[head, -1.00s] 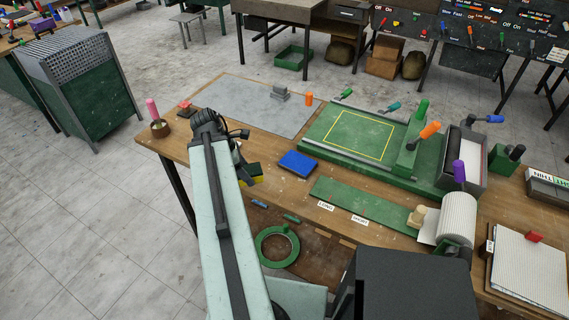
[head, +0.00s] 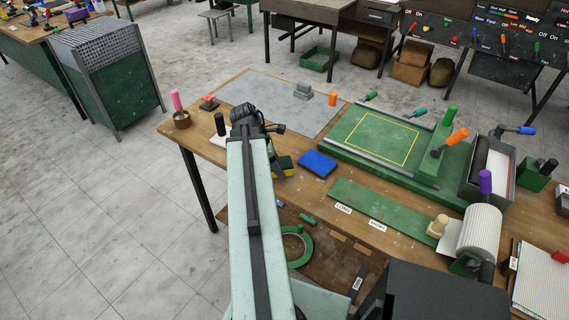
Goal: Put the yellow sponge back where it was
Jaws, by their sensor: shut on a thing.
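The yellow sponge (head: 288,171) shows as a small yellow patch with a dark face, just right of my arm and left of the blue sponge-like block (head: 317,163). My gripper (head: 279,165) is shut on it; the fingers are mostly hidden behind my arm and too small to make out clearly. The sponge is over the wooden bench top (head: 200,141), close to its front edge. I cannot tell whether it touches the wood.
A black-handled tool (head: 220,126) stands on a white patch left of my arm. A pink-handled thing in a round pot (head: 182,120) is at the bench's left corner. A grey sheet (head: 270,104) lies behind. A green strip (head: 380,209) and green frame (head: 375,139) lie to the right.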

